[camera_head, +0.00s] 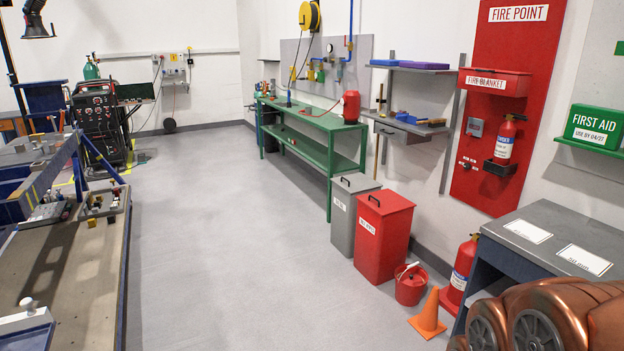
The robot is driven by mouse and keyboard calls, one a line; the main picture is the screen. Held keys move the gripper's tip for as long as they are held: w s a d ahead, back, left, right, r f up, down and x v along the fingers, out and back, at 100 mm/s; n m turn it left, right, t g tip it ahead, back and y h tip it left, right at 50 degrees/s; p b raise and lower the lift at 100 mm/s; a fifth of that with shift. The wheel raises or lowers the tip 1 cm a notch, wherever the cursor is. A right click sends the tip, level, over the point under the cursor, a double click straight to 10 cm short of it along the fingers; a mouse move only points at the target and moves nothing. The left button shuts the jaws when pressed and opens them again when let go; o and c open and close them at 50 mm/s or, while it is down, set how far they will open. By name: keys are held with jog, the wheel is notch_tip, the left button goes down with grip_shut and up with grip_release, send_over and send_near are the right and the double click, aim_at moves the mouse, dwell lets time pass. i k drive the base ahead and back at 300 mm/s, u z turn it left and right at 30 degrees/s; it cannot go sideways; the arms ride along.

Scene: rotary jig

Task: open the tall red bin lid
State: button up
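The tall red bin (384,245) stands on the floor right of centre, with a white label on its front. Its red lid (388,203) lies flat and shut on top. A small dark handle (374,200) sits near the lid's left edge. My gripper is not in view. Copper-coloured links of my arm fill the bottom right corner, well apart from the bin.
A grey bin (348,222) stands close behind the red one. A red bucket (410,287), an orange cone (428,316) and a fire extinguisher (460,272) are in front to the right, beside a grey-topped cabinet (560,222). The grey floor (240,260) left of the bins is clear.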

aim_at(385, 202)
jog(key=u, duration=0.5)
jog(key=i, duration=3.45)
jog(key=z, duration=0.7)
jog(key=i, duration=1.15)
jog(key=z, duration=0.5)
